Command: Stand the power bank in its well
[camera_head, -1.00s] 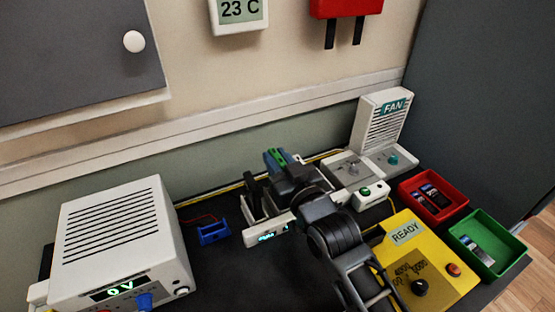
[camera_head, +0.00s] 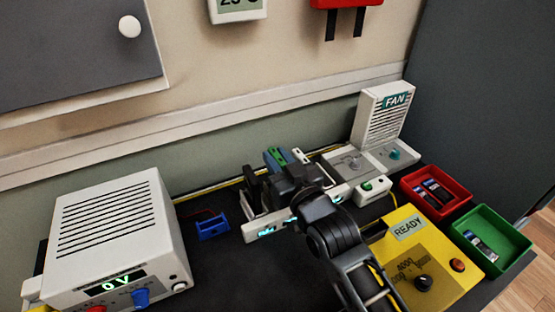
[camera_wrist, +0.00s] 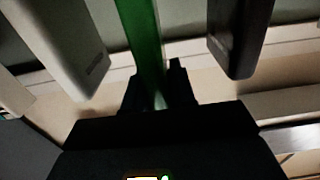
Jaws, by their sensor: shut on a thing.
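A green slab, which I take to be the power bank (camera_head: 272,157), stands up beyond my gripper (camera_head: 280,168) in the head view. In the wrist view the green slab (camera_wrist: 143,40) runs between the fingers of my gripper (camera_wrist: 160,88), which are shut on it. A white charging dock (camera_head: 262,231) with lit cyan displays lies under and around my gripper. A black slab (camera_head: 252,192) stands at its left, and a pale slab (camera_head: 301,156) stands to the right. Both flank the green slab in the wrist view. Its lower end and the well are hidden.
A power supply (camera_head: 110,235) and small blue holder (camera_head: 212,227) stand left. A fan unit (camera_head: 380,125) is behind right. A yellow READY box (camera_head: 430,262), red bin (camera_head: 462,200) and green bin (camera_head: 515,255) with items stand right. The dark mat front centre is clear.

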